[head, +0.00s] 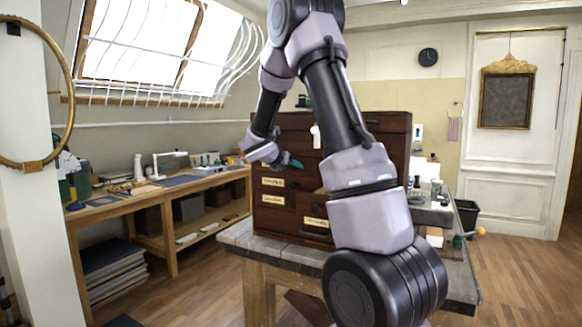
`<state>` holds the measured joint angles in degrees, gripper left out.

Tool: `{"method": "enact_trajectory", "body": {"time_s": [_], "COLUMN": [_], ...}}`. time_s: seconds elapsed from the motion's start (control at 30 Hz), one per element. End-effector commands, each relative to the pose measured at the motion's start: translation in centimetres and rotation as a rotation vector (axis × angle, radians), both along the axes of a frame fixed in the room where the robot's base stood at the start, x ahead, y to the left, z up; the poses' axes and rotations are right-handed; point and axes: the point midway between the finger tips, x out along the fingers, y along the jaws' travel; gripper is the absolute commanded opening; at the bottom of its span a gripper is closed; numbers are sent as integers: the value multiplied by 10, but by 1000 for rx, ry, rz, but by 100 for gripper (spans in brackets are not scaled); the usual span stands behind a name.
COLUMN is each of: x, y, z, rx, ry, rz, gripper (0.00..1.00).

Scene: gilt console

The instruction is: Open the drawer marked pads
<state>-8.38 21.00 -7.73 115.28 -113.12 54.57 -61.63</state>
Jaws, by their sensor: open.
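A dark brown wooden chest of drawers (268,217) stands on a grey-topped wooden table. Pale labels show on some drawer fronts, two on the left side (273,182) and one lower in the middle (316,222). The lettering is too small to read, so I cannot tell which drawer is marked pads. My arm crosses in front of the chest and hides much of its middle and right. My gripper (297,164) is open, in front of the upper left part of the chest. I cannot tell whether it touches a drawer. A small white tag (316,136) shows near the upper middle.
The table (240,240) under the chest has bare room along its front left edge. A long workbench (100,212) with tools runs along the left wall. Small items and a yellow-ended handle (480,231) sit at the right. A black bin (467,217) stands behind.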

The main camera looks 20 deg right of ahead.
Motion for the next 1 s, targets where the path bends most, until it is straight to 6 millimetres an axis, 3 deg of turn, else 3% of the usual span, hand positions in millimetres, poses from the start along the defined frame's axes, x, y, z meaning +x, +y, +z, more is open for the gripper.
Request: {"method": "enact_trajectory", "body": {"time_s": [0.1, 0.13, 0.27, 0.3, 1.0], "x": [0, 0, 0, 0, 0], "y": [0, 0, 0, 0, 0], "z": [0, 0, 0, 0, 0], "rx": [0, 0, 0, 0, 1], "ry": [0, 0, 0, 0, -1], "rz": [0, 0, 0, 0, 0], "gripper": [64, 57, 7, 0, 0]}}
